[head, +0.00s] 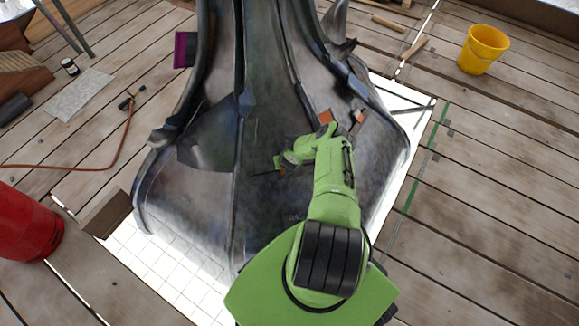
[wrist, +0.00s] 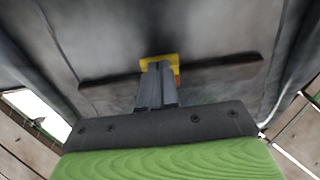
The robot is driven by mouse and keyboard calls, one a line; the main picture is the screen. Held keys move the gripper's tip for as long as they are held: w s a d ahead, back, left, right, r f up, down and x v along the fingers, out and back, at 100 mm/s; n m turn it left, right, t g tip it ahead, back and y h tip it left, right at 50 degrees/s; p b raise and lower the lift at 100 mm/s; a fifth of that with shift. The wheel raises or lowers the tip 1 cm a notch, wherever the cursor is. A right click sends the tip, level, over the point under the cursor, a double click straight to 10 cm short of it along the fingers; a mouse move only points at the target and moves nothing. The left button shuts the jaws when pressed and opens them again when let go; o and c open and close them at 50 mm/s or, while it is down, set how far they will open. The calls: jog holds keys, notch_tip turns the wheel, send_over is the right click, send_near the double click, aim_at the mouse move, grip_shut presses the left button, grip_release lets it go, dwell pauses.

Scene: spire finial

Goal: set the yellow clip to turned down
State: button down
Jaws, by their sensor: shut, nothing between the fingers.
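The yellow clip (wrist: 174,58) shows in the wrist view on the grey metal face of the spire (wrist: 110,50), at a dark, slightly slanted slot or bar (wrist: 220,66). My gripper (wrist: 158,66) is shut and empty, its fingertips right in front of the clip and covering its lower middle. I cannot tell whether they touch it, nor which way the clip is turned. A bit of orange shows just right of the fingers. In the head view my gripper (head: 278,163) is close to the spire's lower face, and the clip is too small to make out.
The large dark spire (head: 265,100) flares out in front of me. Small orange-brown patches (head: 325,117) show above my arm. A yellow bucket (head: 483,50) stands at the back right, a red cylinder (head: 25,225) at the left. Plank floor (head: 480,200) at the right is mostly clear.

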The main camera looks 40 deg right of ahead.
jog(key=shift+w+d+f, duration=0.1)
jog(key=shift+w+d, duration=0.05)
jog(key=shift+w, duration=0.1)
dwell(0.3)
